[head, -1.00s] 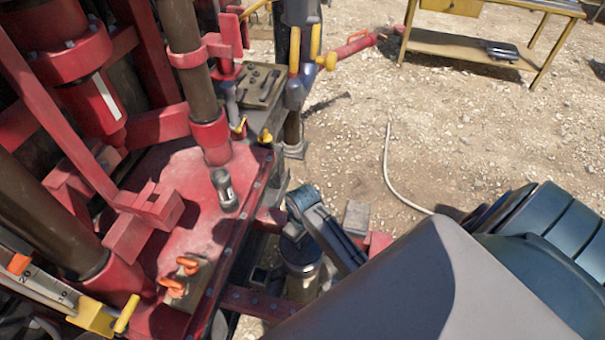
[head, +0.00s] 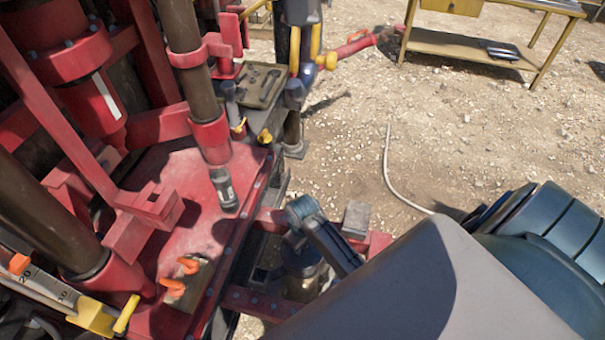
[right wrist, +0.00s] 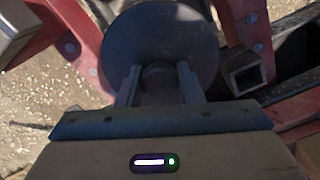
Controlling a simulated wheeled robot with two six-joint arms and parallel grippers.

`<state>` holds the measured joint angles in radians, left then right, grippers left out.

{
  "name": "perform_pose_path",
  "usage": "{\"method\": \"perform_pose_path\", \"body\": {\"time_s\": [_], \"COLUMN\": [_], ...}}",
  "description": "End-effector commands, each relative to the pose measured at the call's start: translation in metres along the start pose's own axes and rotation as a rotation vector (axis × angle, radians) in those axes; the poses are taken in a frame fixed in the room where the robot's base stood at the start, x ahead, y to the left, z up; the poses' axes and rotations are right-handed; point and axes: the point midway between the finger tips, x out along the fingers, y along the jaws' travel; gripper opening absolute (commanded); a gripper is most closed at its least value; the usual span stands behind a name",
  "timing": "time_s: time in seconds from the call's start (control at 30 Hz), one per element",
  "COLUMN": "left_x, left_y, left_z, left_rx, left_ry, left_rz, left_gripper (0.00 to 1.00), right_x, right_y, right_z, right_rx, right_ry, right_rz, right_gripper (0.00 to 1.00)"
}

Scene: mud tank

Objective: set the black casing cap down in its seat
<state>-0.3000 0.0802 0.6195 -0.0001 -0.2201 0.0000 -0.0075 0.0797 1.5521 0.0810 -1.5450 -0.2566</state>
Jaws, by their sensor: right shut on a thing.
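My right gripper (right wrist: 159,70) is shut on the knob of the black casing cap (right wrist: 160,35). The cap is a round dark disc beyond the fingertips in the right wrist view. It covers what is directly beneath it, so I cannot tell there whether it touches its seat. In the head view my right gripper (head: 295,241) points down above a dull metal cylinder (head: 301,282) beside the red deck. My own arm hides much of that spot, and the cap is not clear there. My left gripper is not in view.
The red rig deck (head: 185,222) stands just left, with a small grey cylinder (head: 224,188) and orange-handled parts (head: 187,266) on it. Red frame beams (head: 250,300) run near the metal cylinder. A grey block (head: 356,219) is to the right. Open gravel lies beyond.

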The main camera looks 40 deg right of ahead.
Motion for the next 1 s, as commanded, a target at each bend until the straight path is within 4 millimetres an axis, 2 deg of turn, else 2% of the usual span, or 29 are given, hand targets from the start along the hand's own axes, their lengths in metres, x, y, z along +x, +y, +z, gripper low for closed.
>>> {"method": "perform_pose_path", "body": {"time_s": [1.0], "left_x": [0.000], "left_y": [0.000], "left_z": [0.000], "left_rx": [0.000], "left_ry": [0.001], "left_rz": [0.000], "left_gripper": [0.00], "right_x": [0.011], "right_y": [0.000], "right_z": [0.000], "right_rx": [0.000], "right_ry": [0.000], "right_rz": [0.000], "right_gripper": [0.07]}}
